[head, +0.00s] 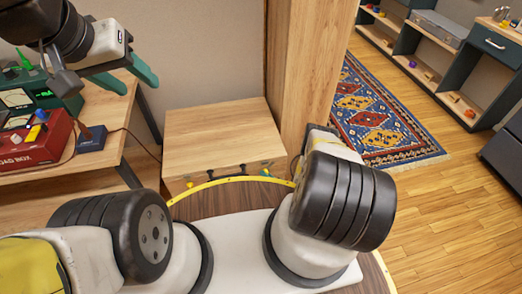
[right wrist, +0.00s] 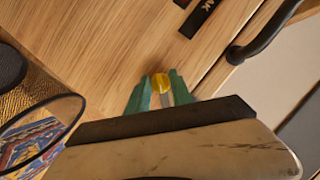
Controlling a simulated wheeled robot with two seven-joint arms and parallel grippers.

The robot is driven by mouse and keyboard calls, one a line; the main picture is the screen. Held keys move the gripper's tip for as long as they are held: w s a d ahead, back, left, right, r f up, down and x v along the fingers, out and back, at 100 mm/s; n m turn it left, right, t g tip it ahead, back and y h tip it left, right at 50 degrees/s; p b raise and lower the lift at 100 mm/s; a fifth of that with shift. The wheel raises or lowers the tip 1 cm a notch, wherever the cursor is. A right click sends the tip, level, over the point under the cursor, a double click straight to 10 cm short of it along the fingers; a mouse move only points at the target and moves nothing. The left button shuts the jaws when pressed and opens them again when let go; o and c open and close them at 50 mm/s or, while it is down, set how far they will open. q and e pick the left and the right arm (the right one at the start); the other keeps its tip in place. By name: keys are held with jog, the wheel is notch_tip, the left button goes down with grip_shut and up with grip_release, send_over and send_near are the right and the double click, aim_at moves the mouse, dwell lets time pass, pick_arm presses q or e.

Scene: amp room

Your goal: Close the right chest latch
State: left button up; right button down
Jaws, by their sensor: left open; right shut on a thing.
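The wooden chest (head: 222,135) stands on the floor against the wall, lid down. In the right wrist view, the green fingertips of my right gripper (right wrist: 160,88) are shut on a yellow latch knob (right wrist: 161,82), with the black handle (right wrist: 262,38) to the right. I cannot tell the latch's exact position. My left gripper (head: 126,76) is open and empty, up by the workbench.
A workbench (head: 100,150) with a red box (head: 38,140) and a green meter (head: 30,95) stands at the left. A wooden post (head: 305,70) rises right of the chest. A patterned rug (head: 375,115) and low shelves (head: 425,60) lie beyond, with open floor at right.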

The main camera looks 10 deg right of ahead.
jog(key=shift+s+a+n+g+h, duration=0.15)
jog(key=shift+n+h, duration=0.7)
jog(key=shift+n, duration=0.5)
jog(key=shift+w+d+n+g+h, duration=0.15)
jog(key=shift+n+h, duration=0.7)
jog(key=shift+n, duration=0.5)
jog(key=shift+s+a, duration=0.1)
jog(key=c, duration=1.1)
grip_release()
jog(key=shift+c, duration=0.2)
jog(key=v, duration=0.7)
jog(key=shift+s, duration=0.35)
jog(key=shift+a+r, duration=0.1)
